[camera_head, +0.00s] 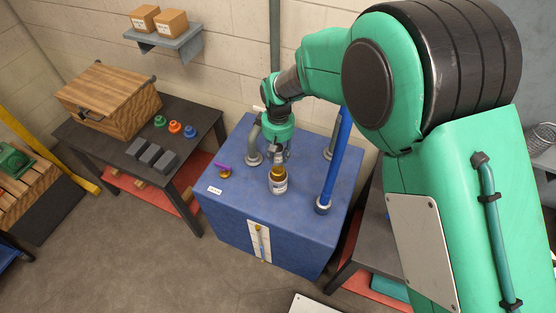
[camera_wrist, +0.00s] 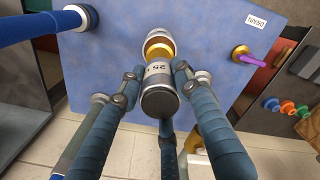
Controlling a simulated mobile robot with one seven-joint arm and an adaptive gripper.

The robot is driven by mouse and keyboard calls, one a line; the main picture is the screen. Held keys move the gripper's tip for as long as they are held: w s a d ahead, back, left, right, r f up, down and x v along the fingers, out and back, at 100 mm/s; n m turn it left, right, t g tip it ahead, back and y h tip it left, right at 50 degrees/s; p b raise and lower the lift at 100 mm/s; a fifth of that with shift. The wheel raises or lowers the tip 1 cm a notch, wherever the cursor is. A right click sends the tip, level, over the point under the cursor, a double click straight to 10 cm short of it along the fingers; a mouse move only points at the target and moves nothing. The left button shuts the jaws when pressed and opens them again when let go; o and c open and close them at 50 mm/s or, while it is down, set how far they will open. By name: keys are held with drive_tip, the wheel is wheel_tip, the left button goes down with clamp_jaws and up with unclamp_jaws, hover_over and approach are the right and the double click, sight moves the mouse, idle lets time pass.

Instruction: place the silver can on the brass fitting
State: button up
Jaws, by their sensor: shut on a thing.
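The silver can (camera_wrist: 158,92), grey with a pale label band marked "25", is between the fingers of my gripper (camera_wrist: 155,85) in the wrist view. My gripper is shut on it. In the head view my gripper (camera_head: 280,152) is over the blue tank top, and the can is mostly hidden by the fingers. The brass fitting (camera_head: 278,173) stands upright on the tank top with a pale lower part, just below my gripper. In the wrist view the fitting (camera_wrist: 158,48) shows just beyond the can, partly covered by it. I cannot tell whether they touch.
A purple-handled valve (camera_head: 224,170) sits at left.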

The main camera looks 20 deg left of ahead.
sight(278, 160)
drive_tip(key=shift+f, duration=1.75)
drive_tip(key=shift+f, duration=0.15)
drive_tip(key=o, duration=1.2)
wheel_tip(278, 160, up, 12)
drive_tip(key=shift+r+p, duration=0.15)
drive_tip(key=shift+p, duration=0.2)
